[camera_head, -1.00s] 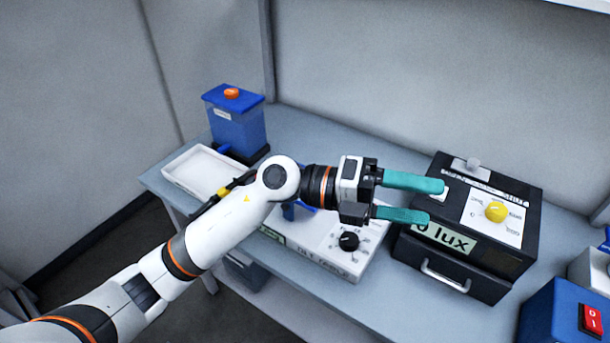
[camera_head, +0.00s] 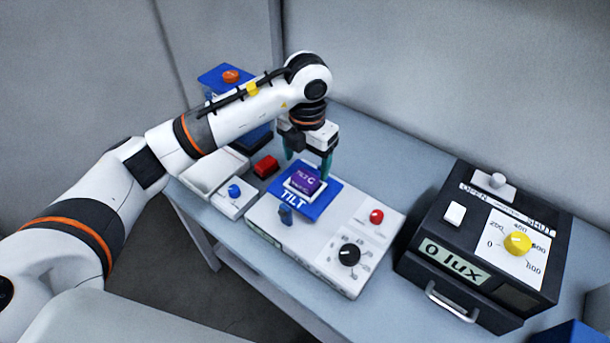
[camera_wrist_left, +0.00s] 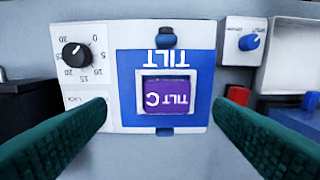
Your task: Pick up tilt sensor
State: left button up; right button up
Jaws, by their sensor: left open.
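The tilt sensor (camera_head: 304,181) is a small purple block marked "TILT C". It sits on the blue TILT plate (camera_head: 291,206) of a white tilt station (camera_head: 325,258). In the left wrist view the sensor (camera_wrist_left: 172,97) lies in a pale square recess, between and beyond the fingertips. My left gripper (camera_head: 307,172) points down over the sensor, with its green fingers open and empty. The open fingers also frame the sensor in the left wrist view (camera_wrist_left: 163,105). My right gripper is not in view.
A black lux box (camera_head: 455,257) with a yellow knob stands to the right. A red block (camera_head: 266,165), a white box with a blue knob (camera_head: 234,197) and a white tray (camera_head: 207,177) are at the left. A blue container (camera_head: 222,77) stands behind my arm.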

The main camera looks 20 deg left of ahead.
aim_at(305, 177)
pick_arm(q)
jog(key=shift+w+f, duration=0.15)
jog(key=shift+f, duration=0.35)
jog(key=shift+w+f, duration=0.2)
jog(key=shift+f, duration=0.1)
jog(key=shift+w+a+f+p, duration=0.1)
jog(key=shift+a+f+p, duration=0.05)
jog(key=shift+f+p, duration=0.4)
jog(key=shift+w+a+f+p, duration=0.1)
jog(key=shift+f+p, duration=0.35)
jog(key=shift+p, duration=0.15)
notch_tip(305, 177, down, 2)
jog(key=shift+s+a+f+p, duration=0.1)
jog(key=shift+s+f+p, duration=0.05)
jog(key=shift+p, duration=0.2)
jog(key=shift+f, duration=0.4)
jog(key=shift+c, duration=0.6)
jog(key=c, duration=0.9)
jog(key=shift+c, duration=0.5)
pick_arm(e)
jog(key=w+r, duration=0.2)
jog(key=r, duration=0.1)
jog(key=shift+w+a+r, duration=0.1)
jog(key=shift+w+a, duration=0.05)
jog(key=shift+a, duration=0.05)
